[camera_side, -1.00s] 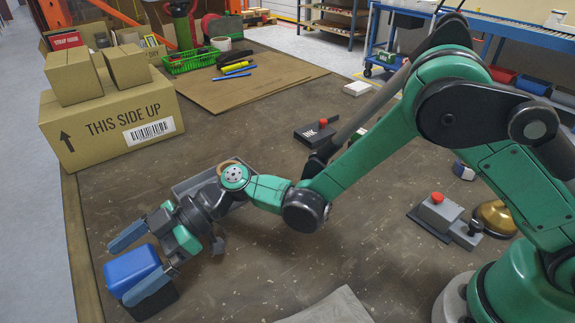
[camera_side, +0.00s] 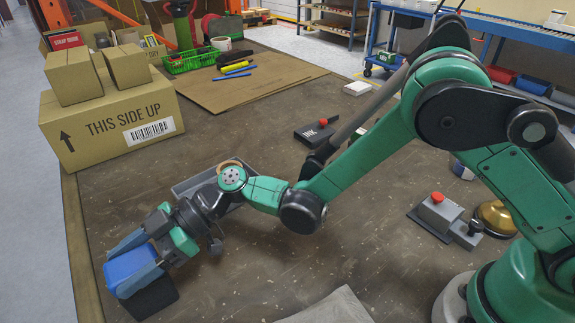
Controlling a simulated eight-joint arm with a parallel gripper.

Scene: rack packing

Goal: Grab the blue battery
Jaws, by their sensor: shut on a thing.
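The blue battery (camera_side: 131,266) is at the lower left of the side view, a blue box with a black lower part (camera_side: 150,298). My gripper (camera_side: 134,264) is shut on it, one finger along its upper left side and the other along its right side. The black part seems to be at the table top, but I cannot tell if it touches. My wrist and forearm reach in from the right.
A grey tray (camera_side: 184,188) lies behind my wrist, partly hidden by it. A large carton (camera_side: 105,125) bears smaller boxes at the back left. A flat cardboard sheet (camera_side: 225,92) and a green basket (camera_side: 190,62) lie farther back. A red-button box (camera_side: 437,212) stands right.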

